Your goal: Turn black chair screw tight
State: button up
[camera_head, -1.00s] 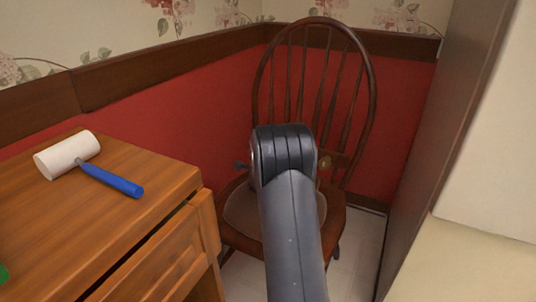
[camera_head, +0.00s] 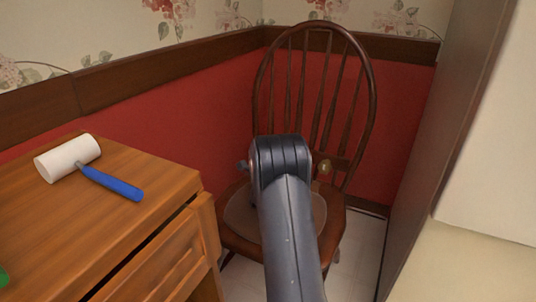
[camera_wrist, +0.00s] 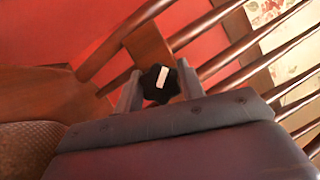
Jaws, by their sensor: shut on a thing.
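The black chair screw (camera_wrist: 151,88) is a dark lobed knob with a white bar across its face. It sits against a wooden piece of the brown spindle-back chair (camera_head: 371,100), which also shows in the wrist view (camera_wrist: 35,95). My gripper (camera_wrist: 159,85) is shut on the screw, with one finger on each side of it. In the head view my arm hides the gripper and the black screw. The chair stands in the corner with a round pad (camera_head: 236,215) on its seat.
A brass-coloured knob (camera_head: 325,168) shows on the chair right of my arm. A wooden drawer cabinet (camera_head: 130,235) stands at left, with a white-headed mallet (camera_head: 112,183) on top. A dark panel (camera_head: 430,150) stands close at right. White floor shows between.

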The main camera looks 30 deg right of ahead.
jog(key=shift+d, duration=0.1)
dwell(0.3)
jog(key=o, duration=1)
jog(key=p+v, duration=0.2)
jog(key=v, duration=0.9)
jog(key=shift+p, duration=0.3)
